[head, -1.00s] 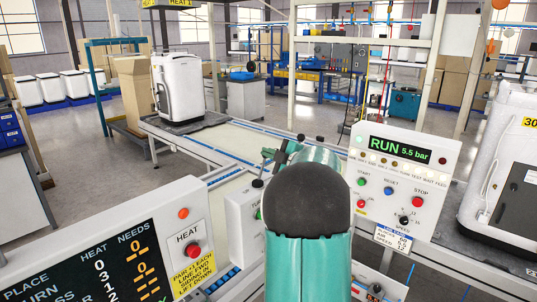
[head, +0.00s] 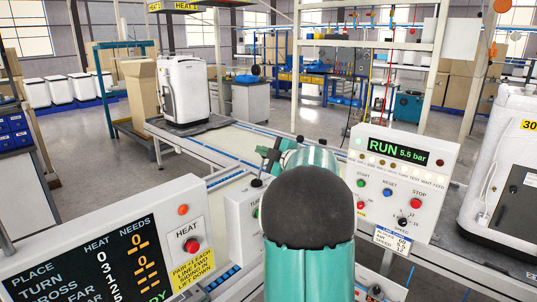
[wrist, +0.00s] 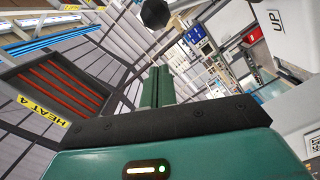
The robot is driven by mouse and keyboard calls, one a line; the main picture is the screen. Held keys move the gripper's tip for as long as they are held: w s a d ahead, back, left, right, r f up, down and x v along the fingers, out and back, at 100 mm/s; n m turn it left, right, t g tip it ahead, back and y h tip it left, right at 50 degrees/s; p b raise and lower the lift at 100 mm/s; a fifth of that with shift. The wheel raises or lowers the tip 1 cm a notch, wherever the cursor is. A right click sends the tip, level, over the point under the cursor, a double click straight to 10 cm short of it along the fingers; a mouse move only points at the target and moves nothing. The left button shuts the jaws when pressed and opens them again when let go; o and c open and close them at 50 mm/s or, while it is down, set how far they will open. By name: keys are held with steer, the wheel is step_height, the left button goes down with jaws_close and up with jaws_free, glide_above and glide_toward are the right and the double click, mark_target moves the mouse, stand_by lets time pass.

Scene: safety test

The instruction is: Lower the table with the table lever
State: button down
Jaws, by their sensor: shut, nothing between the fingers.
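In the head view, a short lever with a black knob (head: 257,183) stands on a pale box just left of my arm; I cannot tell if it is the table lever. My gripper (wrist: 155,68) shows two green fingers pressed together with nothing between them in the wrist view. In the head view, my arm hides much of the gripper and the space behind it. The wrist view shows a dark many-sided knob (wrist: 155,13) beyond the fingertips, apart from them in the picture. A white panel with an UP label (wrist: 279,23) is at its upper right. The table (head: 240,140) runs toward the back with a white machine (head: 184,88) on it.
A HEAT and NEEDS board (head: 80,262) stands at front left. A RUN control panel (head: 397,185) is close to my arm's right. A HEAT 4 unit (wrist: 58,88) with red bars is at left in the wrist view. Open floor lies beyond the table.

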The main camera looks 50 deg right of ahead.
steer(key=s, duration=0.9)
steer(key=shift+s+a+r, duration=0.3)
steer(key=shift+s+a, duration=0.05)
steer(key=shift+a, duration=0.05)
steer(key=shift+s, duration=0.1)
